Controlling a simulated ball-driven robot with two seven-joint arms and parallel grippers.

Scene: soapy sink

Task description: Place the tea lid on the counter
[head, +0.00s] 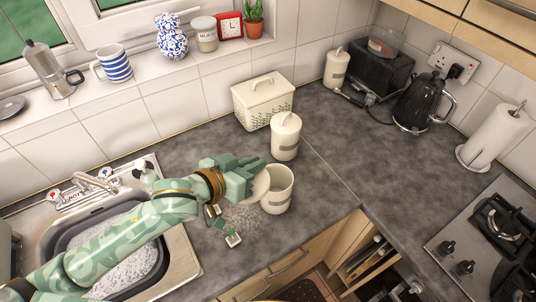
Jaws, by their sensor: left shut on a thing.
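My left gripper (250,181) reaches in from the left over the grey counter (330,160). It is shut on a cream round lid (262,184), which is tilted on edge and partly hidden by the fingers. The lid is right beside the rim of an open cream canister (278,194) standing upright on the counter; I cannot tell whether they touch. No label on the lid can be read. My right gripper does not show.
A lidded cream canister (286,137) and bread bin (262,101) stand behind the open canister. The soapy sink (125,262) is at left, the hob (485,245) at right. Counter right of the canisters is clear.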

